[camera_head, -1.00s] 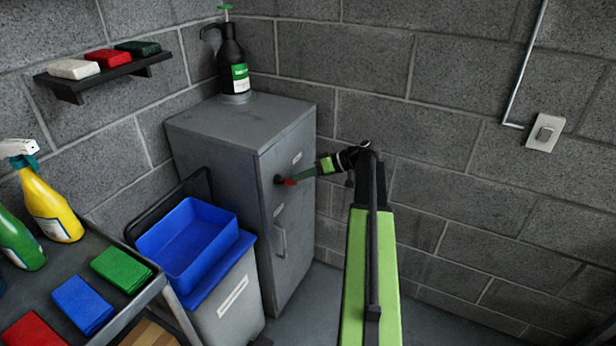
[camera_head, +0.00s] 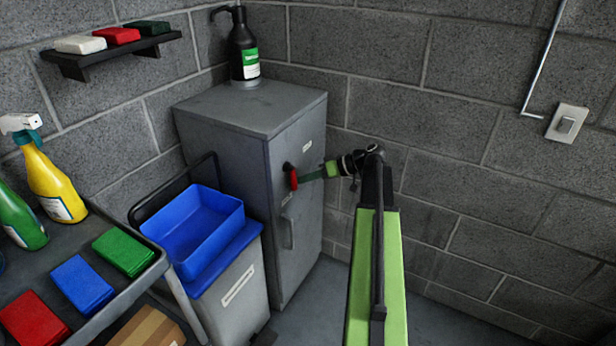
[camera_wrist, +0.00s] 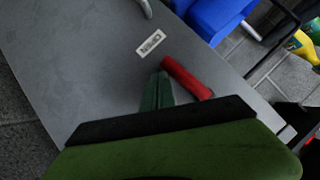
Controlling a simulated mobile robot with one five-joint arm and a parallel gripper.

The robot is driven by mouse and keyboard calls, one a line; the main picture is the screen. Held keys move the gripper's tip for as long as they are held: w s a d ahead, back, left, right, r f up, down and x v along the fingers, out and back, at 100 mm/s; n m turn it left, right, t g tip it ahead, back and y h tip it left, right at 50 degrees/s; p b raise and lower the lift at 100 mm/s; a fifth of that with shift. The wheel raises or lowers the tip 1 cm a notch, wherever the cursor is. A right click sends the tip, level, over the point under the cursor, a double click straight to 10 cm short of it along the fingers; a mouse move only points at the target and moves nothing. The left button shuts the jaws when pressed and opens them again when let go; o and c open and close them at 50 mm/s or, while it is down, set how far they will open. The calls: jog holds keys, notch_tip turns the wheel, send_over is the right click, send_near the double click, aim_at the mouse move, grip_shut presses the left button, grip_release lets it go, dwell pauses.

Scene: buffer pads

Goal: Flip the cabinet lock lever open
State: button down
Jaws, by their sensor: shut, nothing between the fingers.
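The grey cabinet (camera_head: 220,135) stands in the corner with its door facing right. Its red lock lever (camera_head: 293,178) hangs downward from a dark hub, towards the lower label (camera_head: 287,201). My gripper (camera_head: 303,175) is shut and empty, its green fingers just right of the lever. In the wrist view the lever (camera_wrist: 187,78) lies close beside the shut gripper (camera_wrist: 158,78), and its free end points to a small label (camera_wrist: 151,44). I cannot tell whether the fingers touch the lever. The lever's hub is hidden in the wrist view.
The door handle (camera_head: 287,233) is below the lever. A grey bin with a blue tray (camera_head: 197,262) stands left of the cabinet. A cart (camera_head: 158,268) with spray bottles and coloured pads is at lower left. A black pump bottle (camera_head: 243,48) stands on the cabinet.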

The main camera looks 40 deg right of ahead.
jog(key=shift+s+a+f, duration=0.15)
jog(key=shift+a+f, duration=0.05)
jog(key=shift+a, duration=0.05)
dwell(0.5)
jog(key=s+d, duration=0.4)
jog(key=d, duration=0.8)
jog(key=shift+s+d, duration=0.2)
jog(key=shift+s, duration=0.05)
